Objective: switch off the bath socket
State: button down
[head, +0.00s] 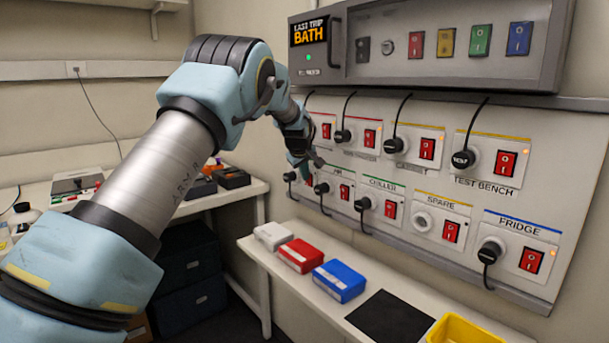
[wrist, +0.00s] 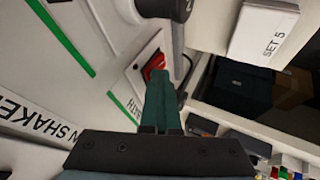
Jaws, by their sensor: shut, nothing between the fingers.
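In the wrist view, the red rocker switch (wrist: 154,62) of a green-striped socket plate stands straight ahead of my fingers. The plate's label is upside down and partly covered, but its visible letters fit BATH. My gripper (wrist: 160,78) is shut and empty, its tips over the lower part of the switch; I cannot tell whether they touch it. In the head view, my gripper (head: 306,162) is at the left end of the socket panel's lower row. It hides most of that socket and its switch, so the rocker's position cannot be read.
The neighbouring sockets have black plugs and cables, including the chiller plug (head: 363,204). The trip display (head: 310,32) above reads LAST TRIP BATH. A shelf (head: 262,247) below holds a white box (head: 272,235), a red box (head: 301,255) and a blue box (head: 339,280).

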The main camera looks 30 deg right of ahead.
jog(key=shift+d+r, duration=0.1)
jog(key=shift+d+r+p, duration=0.1)
jog(key=shift+r+p, duration=0.45)
jog(key=shift+r, duration=0.25)
jog(key=shift+a+f, duration=0.1)
jog(key=shift+a, duration=0.1)
